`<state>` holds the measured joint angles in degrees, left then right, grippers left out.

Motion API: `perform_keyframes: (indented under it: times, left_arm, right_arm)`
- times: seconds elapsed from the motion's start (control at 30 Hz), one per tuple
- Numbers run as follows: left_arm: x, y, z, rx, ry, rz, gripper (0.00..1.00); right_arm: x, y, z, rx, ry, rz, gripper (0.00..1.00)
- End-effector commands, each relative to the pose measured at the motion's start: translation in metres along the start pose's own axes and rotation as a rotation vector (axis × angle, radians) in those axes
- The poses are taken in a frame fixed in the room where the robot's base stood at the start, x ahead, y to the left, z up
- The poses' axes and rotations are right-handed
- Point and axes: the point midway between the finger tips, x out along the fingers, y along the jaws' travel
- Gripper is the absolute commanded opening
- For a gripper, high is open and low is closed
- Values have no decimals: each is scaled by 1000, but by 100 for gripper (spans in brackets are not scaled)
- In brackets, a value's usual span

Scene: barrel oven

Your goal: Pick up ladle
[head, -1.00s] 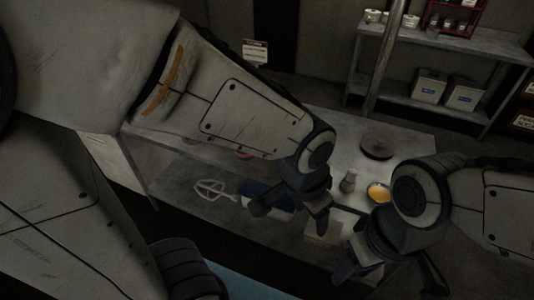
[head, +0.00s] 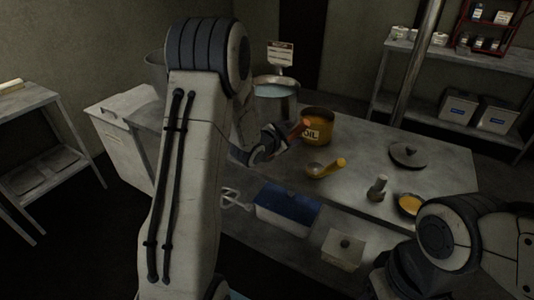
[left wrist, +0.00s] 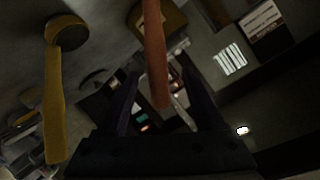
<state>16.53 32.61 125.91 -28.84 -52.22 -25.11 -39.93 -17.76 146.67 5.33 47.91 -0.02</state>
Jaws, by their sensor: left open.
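A ladle (head: 325,169) with a yellow handle lies on the metal table, in front of the yellow oil pot (head: 317,127). In the left wrist view a yellow-handled tool (left wrist: 55,105), likely this ladle, lies left of the jaws. My left gripper (head: 287,140) is open, left of the oil pot and behind the ladle. An orange-red handle (left wrist: 154,55) extends down between its fingers (left wrist: 160,105); contact cannot be told. That handle also shows at the gripper in the head view (head: 301,128). My right gripper (head: 388,278) is dark at the bottom; its jaws are unclear.
A steel pot (head: 275,98) stands at the back left. A dark lid (head: 408,154), a shaker (head: 377,187) and a bowl of yellow food (head: 409,204) are to the right.

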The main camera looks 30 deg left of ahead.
Motion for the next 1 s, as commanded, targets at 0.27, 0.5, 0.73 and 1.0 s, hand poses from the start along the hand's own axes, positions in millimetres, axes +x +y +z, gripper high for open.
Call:
perform_keyframes:
  times: [0.27, 0.5, 0.73, 1.0]
  left_arm:
    - [24, 2, 1, -1, -2, 3, 69]
    - [58, 3, 5, 0, 0, 2, 69]
    - [68, 4, 6, -1, -2, 1, 69]
    - [67, 4, 6, -1, -2, 1, 12]
  right_arm:
    - [-6, 0, 0, 0, 0, 0, 50]
    - [-14, -1, -1, 0, 0, 0, 50]
    - [-15, -1, -1, 0, 0, 0, 50]
    - [-15, -1, -1, 0, 0, 0, 50]
